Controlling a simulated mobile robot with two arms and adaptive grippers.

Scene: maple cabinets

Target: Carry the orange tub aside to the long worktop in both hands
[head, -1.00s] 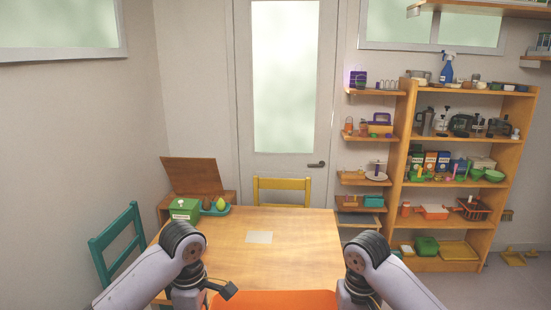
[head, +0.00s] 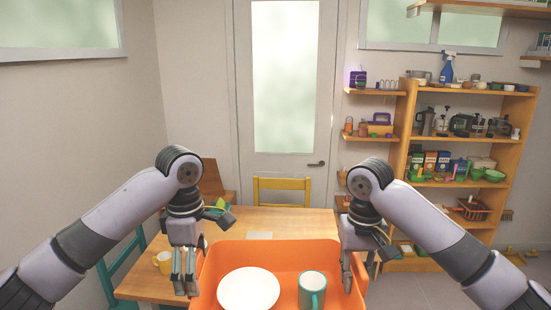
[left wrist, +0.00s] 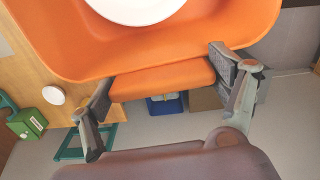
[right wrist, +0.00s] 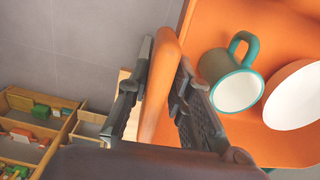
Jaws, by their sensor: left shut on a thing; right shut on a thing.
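The orange tub (head: 235,255) is at the bottom middle of the head view, held up in front of and partly over the wooden table. A white bowl or plate (head: 248,289) and a mug with a teal handle (head: 312,287) sit in it. My left gripper (head: 188,283) is shut on the tub's left side; the left wrist view shows an orange lip (left wrist: 165,80) between its fingers. My right gripper (head: 356,272) is shut on the tub's right side; the right wrist view shows the orange edge (right wrist: 163,85) between its fingers. The tub's near side is cut off.
A teal chair (head: 118,268) is at left, a yellow chair (head: 282,187) behind. A loaded shelf unit (head: 455,150) stands at right. No long worktop is clearly visible.

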